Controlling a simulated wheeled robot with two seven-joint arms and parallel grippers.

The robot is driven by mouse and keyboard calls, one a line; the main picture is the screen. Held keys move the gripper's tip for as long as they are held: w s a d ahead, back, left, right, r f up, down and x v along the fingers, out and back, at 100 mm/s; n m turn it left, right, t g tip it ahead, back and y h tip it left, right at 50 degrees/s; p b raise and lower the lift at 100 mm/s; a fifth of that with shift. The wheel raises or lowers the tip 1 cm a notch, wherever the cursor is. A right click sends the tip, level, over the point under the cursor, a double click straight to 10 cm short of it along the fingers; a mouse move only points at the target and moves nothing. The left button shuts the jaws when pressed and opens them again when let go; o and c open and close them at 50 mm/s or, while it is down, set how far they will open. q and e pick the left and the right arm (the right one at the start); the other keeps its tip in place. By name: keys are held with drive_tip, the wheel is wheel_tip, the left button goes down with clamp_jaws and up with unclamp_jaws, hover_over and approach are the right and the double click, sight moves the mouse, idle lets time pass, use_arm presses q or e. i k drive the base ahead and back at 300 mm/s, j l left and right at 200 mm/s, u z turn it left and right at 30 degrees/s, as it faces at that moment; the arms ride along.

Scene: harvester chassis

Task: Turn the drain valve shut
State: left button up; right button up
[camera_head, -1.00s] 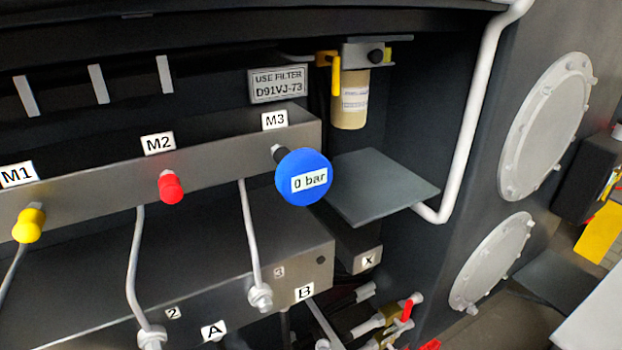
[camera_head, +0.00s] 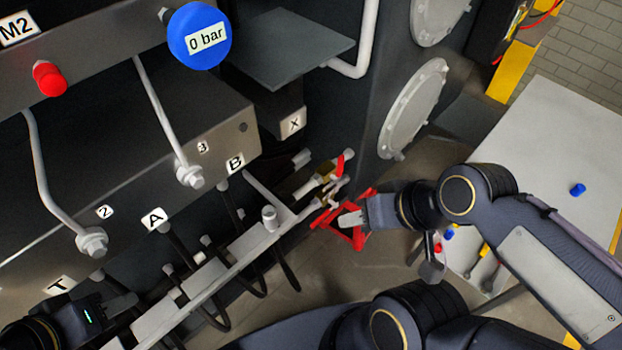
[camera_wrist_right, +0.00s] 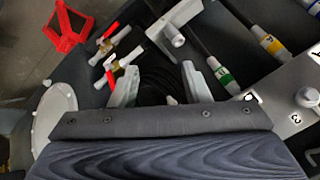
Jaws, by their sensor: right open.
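Two small brass valves with red levers sit close together at the lower right of the chassis. In the head view one valve (camera_head: 328,171) has its red lever pointing up; the other is partly hidden near my right gripper. The right wrist view shows both, an upper valve (camera_wrist_right: 106,44) and a lower valve (camera_wrist_right: 118,62). I cannot tell which is the drain valve. My right gripper (camera_head: 350,219) is open and empty, just right of and below the valves; its spread fingers (camera_wrist_right: 158,86) show in the wrist view. My left gripper (camera_head: 124,303) is at lower left, its jaws unclear.
A red frame (camera_head: 345,236) stands on the floor beneath my right gripper. A metal rail (camera_head: 225,262) with hoses runs left of the valves. A round flange cover (camera_head: 412,108) is behind them. A white table (camera_head: 560,150) with small parts is at right.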

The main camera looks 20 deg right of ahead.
sight(325, 213)
drive_tip(key=l+z, duration=0.15)
drive_tip(key=z, duration=0.35)
drive_tip(key=k+l+z, duration=0.1)
drive_tip(key=z, duration=0.35)
drive_tip(key=l, duration=0.1)
